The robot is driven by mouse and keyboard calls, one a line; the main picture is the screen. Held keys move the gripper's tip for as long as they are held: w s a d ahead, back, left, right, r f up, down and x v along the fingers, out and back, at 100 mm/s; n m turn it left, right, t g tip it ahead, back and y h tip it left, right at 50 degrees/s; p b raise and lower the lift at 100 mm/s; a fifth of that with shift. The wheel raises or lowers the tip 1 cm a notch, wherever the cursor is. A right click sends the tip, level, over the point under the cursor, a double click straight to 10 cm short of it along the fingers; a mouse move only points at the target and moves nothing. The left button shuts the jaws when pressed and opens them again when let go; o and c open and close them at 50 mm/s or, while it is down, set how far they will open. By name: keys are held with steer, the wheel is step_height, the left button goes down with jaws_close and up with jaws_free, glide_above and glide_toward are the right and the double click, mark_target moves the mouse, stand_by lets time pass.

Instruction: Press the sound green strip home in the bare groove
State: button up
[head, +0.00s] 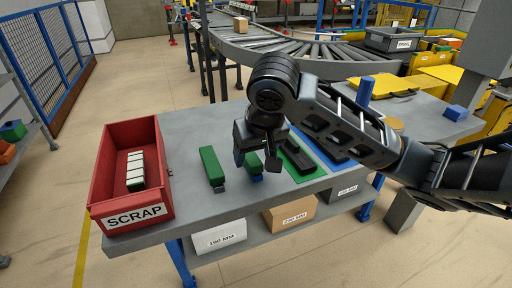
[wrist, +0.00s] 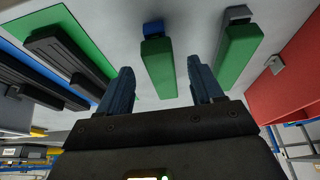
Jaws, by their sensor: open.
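Two green strips lie on the grey bench. One has a blue end (head: 252,161) and sits under my gripper (head: 258,146); in the wrist view this strip (wrist: 159,72) lies between the fingers (wrist: 160,84). The other has a grey end (head: 211,165) and lies to its left; in the wrist view this strip (wrist: 237,55) is to the right. My gripper is open and empty, pointing down. Dark bars lie on a green mat (head: 307,177) and a blue mat (head: 338,160), right of the gripper. Which bar has the bare groove, I cannot tell.
A red scrap box (head: 128,204) at the bench's left end holds a strip with white blocks (head: 136,171). A blue upright cylinder (head: 365,90) and a blue block (head: 455,113) stand at the right. Boxes sit on the shelf below. My arm hides part of the bench.

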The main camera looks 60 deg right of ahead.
mark_target(253, 159)
steer(key=shift+x, duration=1.5)
steer(key=shift+r, duration=0.1)
steer(key=c, duration=1.2)
